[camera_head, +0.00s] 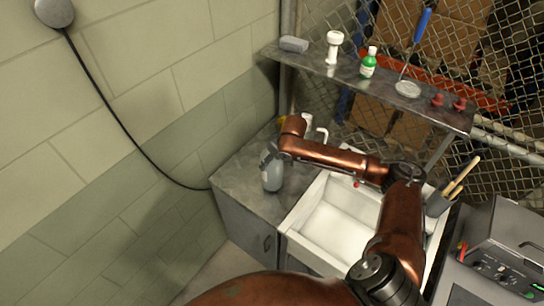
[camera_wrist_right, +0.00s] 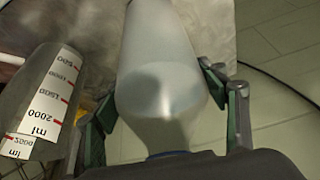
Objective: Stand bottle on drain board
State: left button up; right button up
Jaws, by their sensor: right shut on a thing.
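The bottle (camera_head: 272,176), pale grey and translucent, is roughly upright at the left side of the sink. It also fills the middle of the right wrist view (camera_wrist_right: 162,75). My right gripper (camera_head: 270,153) is shut on it, one green-edged finger on each side in the wrist view (camera_wrist_right: 162,110). The grey metal drain board (camera_head: 234,178) lies left of the sink, and the bottle is over its right part. I cannot tell whether the bottle's base touches the board. My left gripper is not in view.
The white sink basin (camera_head: 335,225) is right of the board. A shelf (camera_head: 385,88) holds a green bottle (camera_head: 369,62) and other items. The board's left part is clear.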

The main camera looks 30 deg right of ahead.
jog(key=shift+w+f, duration=0.1)
jog(key=shift+f, duration=0.2)
jog(key=o, duration=2.1)
jog(key=shift+f, duration=0.25)
jog(key=v, duration=1.2)
jog(key=shift+s, duration=0.25)
